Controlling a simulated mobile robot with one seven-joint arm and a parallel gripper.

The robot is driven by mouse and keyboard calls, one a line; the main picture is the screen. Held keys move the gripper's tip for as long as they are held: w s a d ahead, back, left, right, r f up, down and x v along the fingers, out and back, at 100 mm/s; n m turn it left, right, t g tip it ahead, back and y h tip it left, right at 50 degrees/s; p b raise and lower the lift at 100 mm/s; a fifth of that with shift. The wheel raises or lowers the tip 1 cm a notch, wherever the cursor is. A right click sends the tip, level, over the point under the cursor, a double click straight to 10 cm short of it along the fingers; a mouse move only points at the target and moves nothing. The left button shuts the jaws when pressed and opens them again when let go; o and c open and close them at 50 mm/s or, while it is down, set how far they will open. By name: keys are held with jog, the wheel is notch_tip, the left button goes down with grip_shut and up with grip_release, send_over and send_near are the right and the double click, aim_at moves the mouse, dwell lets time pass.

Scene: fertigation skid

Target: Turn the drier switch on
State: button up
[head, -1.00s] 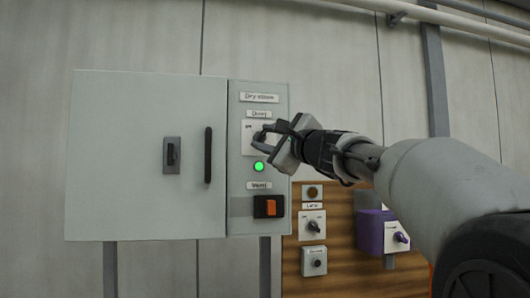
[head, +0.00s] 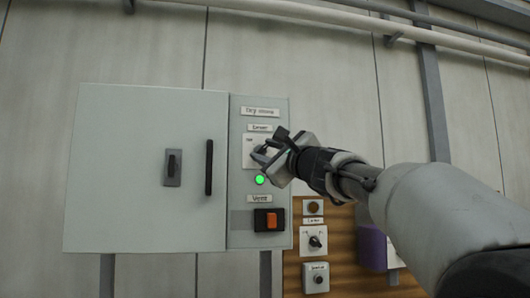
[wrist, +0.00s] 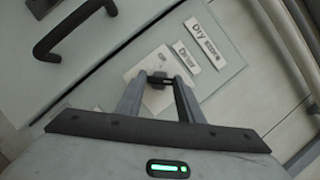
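The drier switch (wrist: 158,79) is a small dark knob on a pale square plate under the "Drier" label, on the grey side panel of the cabinet. In the head view its plate (head: 249,151) shows, but the knob is mostly hidden by my gripper (head: 262,154). In the wrist view the two fingers of my gripper (wrist: 160,80) close in on the knob, one on each side, and appear to touch it. The knob's exact angle is hard to tell. A green lamp (head: 260,180) just below the plate is lit.
An orange rocker switch (head: 271,220) sits below, under the "Vent" label. The cabinet door (head: 140,200) with a black handle (head: 209,167) is to the left. A wooden board (head: 341,244) with more switches and a purple box (head: 371,246) are at lower right.

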jog(key=o, duration=0.4)
jog(key=shift+c, duration=0.2)
jog(key=v, duration=1.7)
jog(key=shift+s, duration=0.25)
